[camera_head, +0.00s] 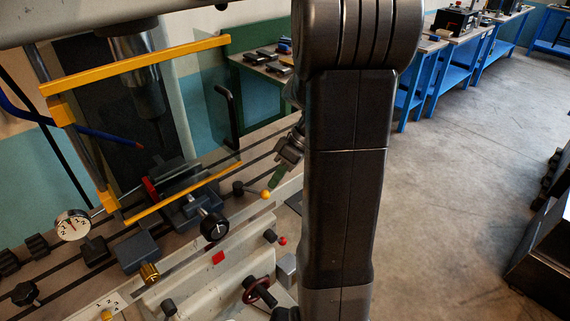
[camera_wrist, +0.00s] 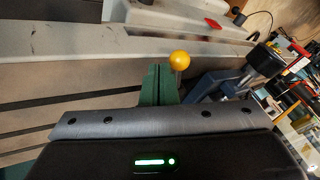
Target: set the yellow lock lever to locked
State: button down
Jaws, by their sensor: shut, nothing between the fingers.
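The yellow lock lever shows as a yellow ball (camera_head: 265,194) on a thin rod running left to a dark hub (camera_head: 238,187), at the front edge of the machine table. In the wrist view the yellow ball (camera_wrist: 180,58) is just beyond and slightly right of my fingertips. My gripper (camera_head: 276,179) has green fingers, pressed together and empty, pointing down at the ball. In the wrist view my gripper (camera_wrist: 158,72) hides most of the rod. I cannot tell whether the fingers touch the lever, nor read any locked marking.
A vise (camera_head: 185,190) with a black handwheel knob (camera_head: 214,226) stands left of the lever. A dial gauge (camera_head: 72,225) is far left.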

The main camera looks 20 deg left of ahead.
jog(key=shift+s+f, duration=0.1)
jog(key=shift+s, duration=0.15)
jog(key=shift+s+f+m+b, duration=0.15)
jog(key=shift+s+m+b, duration=0.25)
jog(key=shift+s+b, duration=0.6)
